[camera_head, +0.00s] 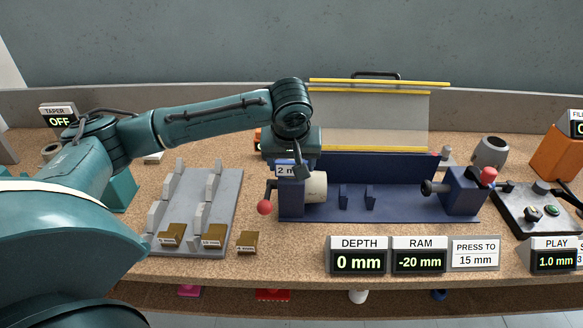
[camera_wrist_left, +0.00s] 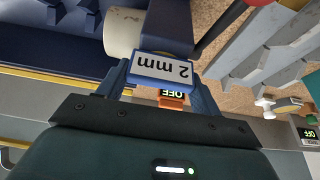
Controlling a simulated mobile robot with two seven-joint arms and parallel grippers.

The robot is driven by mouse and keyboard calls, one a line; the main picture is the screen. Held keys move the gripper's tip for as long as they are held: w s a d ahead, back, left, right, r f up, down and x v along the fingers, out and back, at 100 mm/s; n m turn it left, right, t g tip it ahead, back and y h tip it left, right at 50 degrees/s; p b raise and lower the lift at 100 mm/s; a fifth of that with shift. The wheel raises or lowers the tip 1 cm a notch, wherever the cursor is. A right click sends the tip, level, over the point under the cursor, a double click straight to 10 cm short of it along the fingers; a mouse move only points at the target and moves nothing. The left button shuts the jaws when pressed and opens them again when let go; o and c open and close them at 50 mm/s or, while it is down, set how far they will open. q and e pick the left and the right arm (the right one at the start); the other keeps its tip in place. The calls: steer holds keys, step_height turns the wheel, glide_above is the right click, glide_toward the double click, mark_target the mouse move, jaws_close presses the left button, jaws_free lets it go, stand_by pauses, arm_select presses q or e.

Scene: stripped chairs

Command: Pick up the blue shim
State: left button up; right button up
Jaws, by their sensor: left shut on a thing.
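The blue shim (camera_head: 286,170) has a white face marked "2 mm". Whether the shim touches the press cannot be told. My right gripper is not in view.
A grey rack (camera_head: 190,205) with upright fins and several brown labelled blocks stands left. A clear guard (camera_head: 375,115) with yellow edges rises behind the press. DEPTH (camera_head: 358,255) and RAM (camera_head: 420,255) displays stand in front. A red-knobbed lever (camera_head: 264,207) juts out near the shim.

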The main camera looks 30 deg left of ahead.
arm_select(q)
steer(key=shift+c, duration=0.8)
steer(key=shift+r, duration=0.1)
